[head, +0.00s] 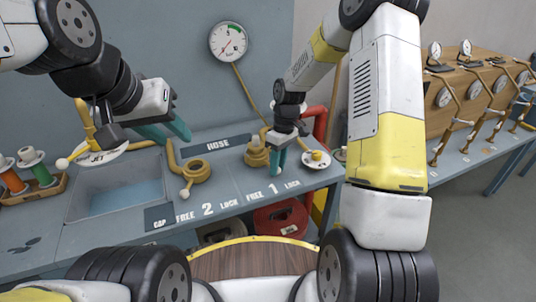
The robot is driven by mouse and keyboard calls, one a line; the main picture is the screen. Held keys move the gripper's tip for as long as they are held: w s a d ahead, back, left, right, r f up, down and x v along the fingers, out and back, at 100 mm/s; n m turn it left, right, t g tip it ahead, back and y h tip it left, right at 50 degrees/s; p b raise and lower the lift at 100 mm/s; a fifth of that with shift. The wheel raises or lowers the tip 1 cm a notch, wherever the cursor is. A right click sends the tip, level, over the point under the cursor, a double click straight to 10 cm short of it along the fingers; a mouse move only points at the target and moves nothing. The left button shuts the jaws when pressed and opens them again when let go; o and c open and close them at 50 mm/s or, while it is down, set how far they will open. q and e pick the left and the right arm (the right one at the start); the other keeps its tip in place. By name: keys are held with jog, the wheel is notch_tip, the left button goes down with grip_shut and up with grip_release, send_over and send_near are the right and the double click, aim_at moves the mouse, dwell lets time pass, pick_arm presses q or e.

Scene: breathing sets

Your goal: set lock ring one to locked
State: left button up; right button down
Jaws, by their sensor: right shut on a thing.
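Lock ring one (256,157) is a brass ring on the blue-grey bench, behind the printed words FREE 1 LOCK. My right gripper (278,170) points down at its right front side, shut on its handle. The gripper's teal fingers hide most of that handle, and its exact angle is hard to tell. My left gripper (177,133) is open and empty, in the air above the sink area at left.
Lock ring two (197,171), with a white-knobbed handle, sits left of ring one. A white round fitting (316,158) and a red pipe (320,124) stand right of ring one. A gauge (228,42) hangs on the wall. A sink (110,196) lies at left.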

jog(key=shift+w+d+n, duration=0.6)
jog(key=shift+n, duration=0.3)
jog(key=c, duration=1.1)
grip_release()
jog(key=shift+c, duration=0.2)
jog(key=shift+r, duration=0.1)
notch_tip(320, 180, up, 8)
jog(key=w, duration=0.1)
jog(key=shift+w+d+f, duration=0.15)
jog(key=shift+d+f, duration=0.1)
jog(key=shift+d, duration=0.15)
